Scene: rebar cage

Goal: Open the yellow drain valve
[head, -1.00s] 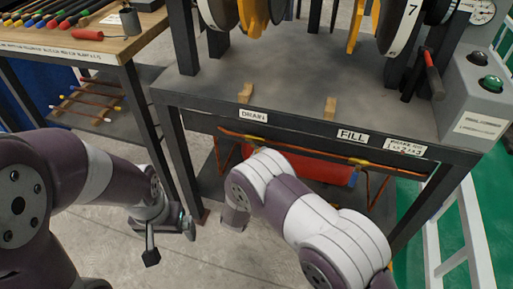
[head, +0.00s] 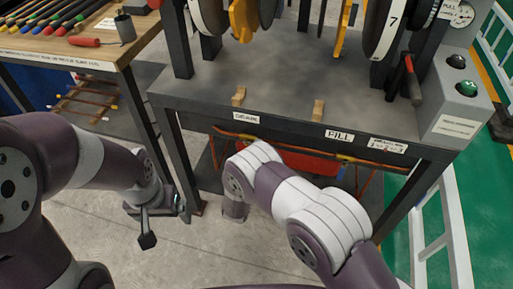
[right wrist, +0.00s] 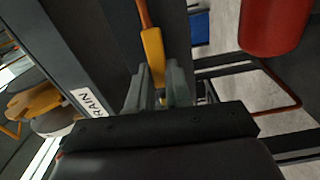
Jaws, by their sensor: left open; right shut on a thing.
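The yellow drain valve handle (right wrist: 153,52) shows in the right wrist view, below the frame edge marked with the DRAIN label (right wrist: 92,108). My right gripper (right wrist: 155,88) is shut on the handle's near end, with a finger on each side. In the head view the DRAIN label (head: 246,117) is on the front edge of the dark steel stand (head: 290,95). My right arm covers the drain valve and right gripper there. My left gripper (head: 160,220) is open and empty, low over the floor left of the stand.
A copper pipe runs under the stand's front edge, near a red cylinder (right wrist: 272,25). The FILL label (head: 339,135) is to the right. A wooden workbench (head: 95,50) stands at left, a white ladder-like frame (head: 455,235) at right. Bare floor lies between the arms.

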